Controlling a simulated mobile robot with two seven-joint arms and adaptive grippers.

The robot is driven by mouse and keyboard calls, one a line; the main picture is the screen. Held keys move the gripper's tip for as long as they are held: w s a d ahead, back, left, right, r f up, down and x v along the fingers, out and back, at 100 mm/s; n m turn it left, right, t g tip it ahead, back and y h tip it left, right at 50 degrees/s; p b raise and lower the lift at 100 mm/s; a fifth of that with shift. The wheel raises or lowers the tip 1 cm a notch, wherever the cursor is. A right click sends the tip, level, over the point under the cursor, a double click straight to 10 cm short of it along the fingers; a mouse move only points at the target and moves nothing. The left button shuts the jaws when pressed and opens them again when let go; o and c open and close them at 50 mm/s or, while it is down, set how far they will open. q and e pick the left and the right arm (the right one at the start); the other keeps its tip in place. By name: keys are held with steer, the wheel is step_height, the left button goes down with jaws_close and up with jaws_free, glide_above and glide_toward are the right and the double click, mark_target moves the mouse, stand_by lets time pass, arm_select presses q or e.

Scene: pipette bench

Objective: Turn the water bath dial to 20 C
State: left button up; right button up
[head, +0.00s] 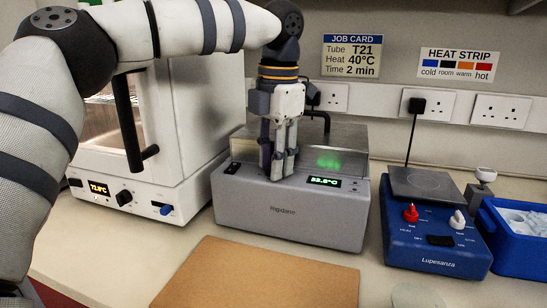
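The water bath (290,212) is a grey box with a clear lid, standing on the bench in the middle of the head view. Its small lit display (324,182) seems to read a little over 50 °C; the digits are too small to be sure. My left gripper (277,165) points down at the bath's front top edge, left of the display. Its fingers are close together. No dial shows on the bath; the fingers cover the spot left of the display, so I cannot tell whether they hold anything. My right gripper is not in view.
A white oven (185,195) with knobs stands at the left. A blue hotplate unit (430,250) with red and white knobs and a blue ice tub (515,262) stand at the right. A brown board (258,278) lies in front. A job card (351,56) hangs behind.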

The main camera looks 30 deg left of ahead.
arm_select(q)
step_height(320, 180, up, 12)
steer(key=shift+s+d, duration=0.15)
steer(key=shift+d, duration=0.25)
stand_by(0.4)
